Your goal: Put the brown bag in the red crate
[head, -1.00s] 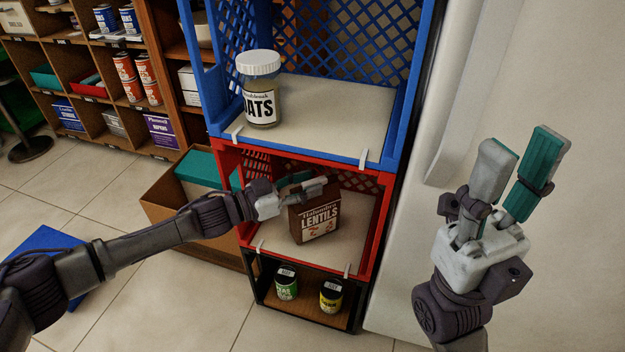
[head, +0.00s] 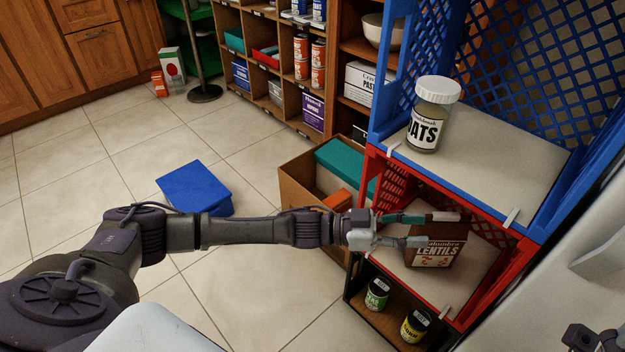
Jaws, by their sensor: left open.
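The brown bag (head: 436,262), labelled LENTILS, stands on the pale floor of the red crate (head: 487,297), the middle crate of the stack. My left gripper (head: 430,229) reaches in from the left at the crate's open front. Its fingers are apart, at the upper part of the bag, and cover some of it. I cannot tell whether they touch the bag. A small dark part of my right gripper (head: 580,338) shows in the bottom right corner; its fingers are not clear.
A blue crate (head: 545,205) with a jar of oats (head: 432,118) sits above the red crate. A black crate (head: 358,296) below holds two small jars. A cardboard box (head: 296,188) stands left of the stack. A blue box (head: 193,186) lies on open floor.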

